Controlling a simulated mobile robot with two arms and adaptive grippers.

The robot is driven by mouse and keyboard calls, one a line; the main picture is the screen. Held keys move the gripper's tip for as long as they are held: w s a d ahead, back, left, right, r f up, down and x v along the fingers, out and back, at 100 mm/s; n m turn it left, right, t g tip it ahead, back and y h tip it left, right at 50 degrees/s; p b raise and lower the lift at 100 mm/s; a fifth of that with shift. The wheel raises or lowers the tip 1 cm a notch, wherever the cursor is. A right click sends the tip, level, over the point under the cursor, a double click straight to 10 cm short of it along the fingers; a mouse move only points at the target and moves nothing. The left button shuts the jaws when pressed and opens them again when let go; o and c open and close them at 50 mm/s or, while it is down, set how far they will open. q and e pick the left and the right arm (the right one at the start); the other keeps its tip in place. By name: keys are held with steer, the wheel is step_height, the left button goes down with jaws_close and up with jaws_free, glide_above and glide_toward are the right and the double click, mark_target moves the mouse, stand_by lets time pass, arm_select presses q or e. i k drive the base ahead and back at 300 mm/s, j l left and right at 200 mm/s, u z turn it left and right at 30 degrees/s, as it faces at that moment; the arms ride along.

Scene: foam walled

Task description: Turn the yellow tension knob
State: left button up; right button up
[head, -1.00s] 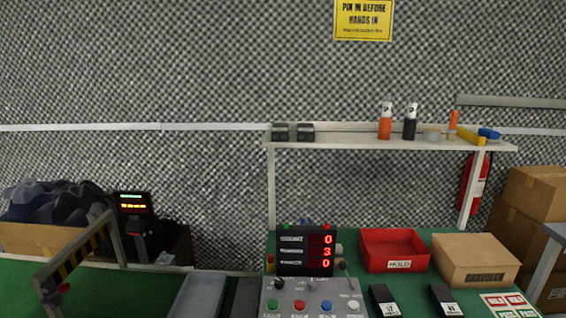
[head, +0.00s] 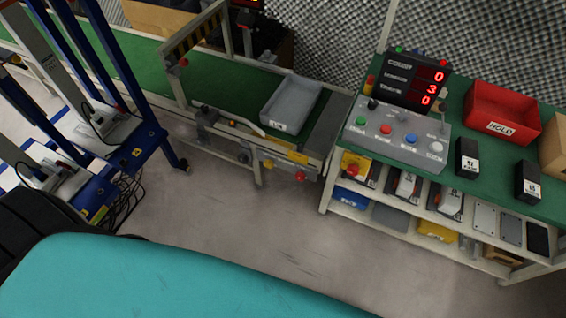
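The green-belted conveyor (head: 130,55) runs from the upper left to the middle of the head view. On the side of its near end is a yellow plate (head: 290,153), with a small yellow round part (head: 268,163) low beside it and a red knob (head: 299,176) just below. These parts are small, and I cannot tell for certain which one is the tension knob or how it is turned. Neither of my grippers shows in the head view.
A grey tray (head: 291,103) sits on the conveyor. To its right stands a bench with a button panel (head: 398,138), a lit display (head: 413,80) and a red bin (head: 502,112). Blue racks (head: 95,60) with cables stand at left. Grey floor (head: 235,212) lies clear between.

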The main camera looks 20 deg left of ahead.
mark_target(269, 164)
steer(key=u, duration=0.9)
